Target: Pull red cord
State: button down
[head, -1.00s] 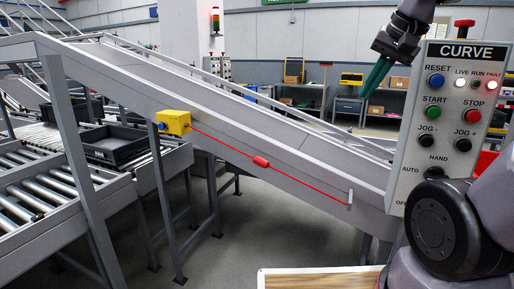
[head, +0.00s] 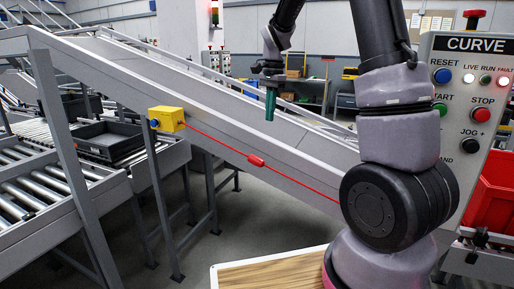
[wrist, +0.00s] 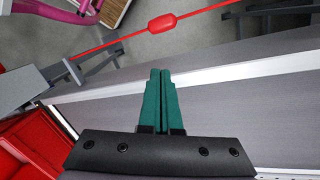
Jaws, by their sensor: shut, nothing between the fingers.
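The red cord (head: 217,142) runs along the side of the sloped conveyor from a yellow switch box (head: 166,119) down to the right, where my arm hides its lower end. A red handle (head: 256,160) sits midway on the cord. In the wrist view the cord (wrist: 206,9) and its handle (wrist: 162,23) lie beyond my fingertips, at the top. My gripper (head: 270,119) has green fingers pointing down. It is shut and empty, above the conveyor and apart from the cord. The closed fingers also show in the wrist view (wrist: 161,72).
The sloped grey conveyor (head: 110,72) with its raised edge lies under my gripper. A CURVE control panel (head: 485,90) stands at the right, beside a red bin (head: 492,190). A wooden-topped surface (head: 270,275) is at the bottom. Open floor lies below the cord.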

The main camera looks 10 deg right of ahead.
send_near(256, 161)
jog(key=w+d+f, duration=0.4)
jog(key=shift+s+a+f, duration=0.95)
jog(key=shift+a+f, duration=0.2)
jog(key=shift+f, duration=0.05)
jog(key=shift+s+a, duration=0.75)
jog(key=shift+s, duration=0.35)
jog(key=shift+s+a, duration=0.8)
jog(key=shift+s, duration=0.3)
